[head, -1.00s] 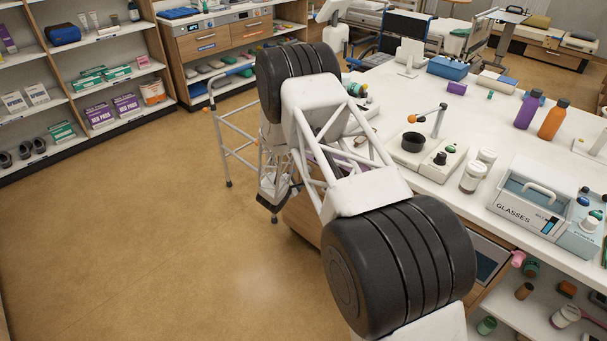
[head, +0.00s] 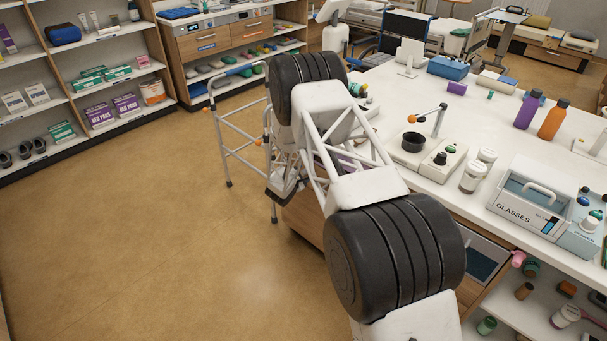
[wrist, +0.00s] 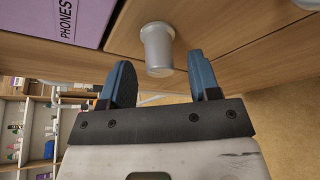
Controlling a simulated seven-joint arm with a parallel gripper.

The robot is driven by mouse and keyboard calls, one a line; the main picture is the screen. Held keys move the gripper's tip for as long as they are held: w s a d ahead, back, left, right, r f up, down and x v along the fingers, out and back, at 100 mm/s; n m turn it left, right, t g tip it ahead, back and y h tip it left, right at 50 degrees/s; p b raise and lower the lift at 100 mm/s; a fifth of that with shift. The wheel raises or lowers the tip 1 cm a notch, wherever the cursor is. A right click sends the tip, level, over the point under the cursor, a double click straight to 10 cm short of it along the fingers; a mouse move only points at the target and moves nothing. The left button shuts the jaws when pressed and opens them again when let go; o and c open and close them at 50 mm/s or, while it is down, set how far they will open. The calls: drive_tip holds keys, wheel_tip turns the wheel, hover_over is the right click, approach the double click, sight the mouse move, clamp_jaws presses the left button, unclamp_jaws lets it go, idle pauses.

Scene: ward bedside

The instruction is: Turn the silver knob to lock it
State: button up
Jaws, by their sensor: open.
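The silver knob (wrist: 157,48) shows in the wrist view as a short, pale metallic cylinder standing out from a wooden panel (wrist: 215,45). My gripper (wrist: 160,72) has two blue fingers, spread wide apart. The knob is ahead of the gap between the fingertips, nearer the middle than either finger, and neither finger visibly touches it. In the head view the knob cannot be made out, and my arm hides most of the gripper beside the wooden cabinet side (head: 308,218).
A purple box marked PHONES (wrist: 75,18) is close at the left of the fingers in the wrist view. A partly cut-off grey fitting (wrist: 292,5) shows at upper right. A walking frame (head: 235,135) stands left of my arm. The white counter (head: 400,90) is at right.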

drive_tip(key=shift+x, duration=0.95)
drive_tip(key=c, duration=0.9)
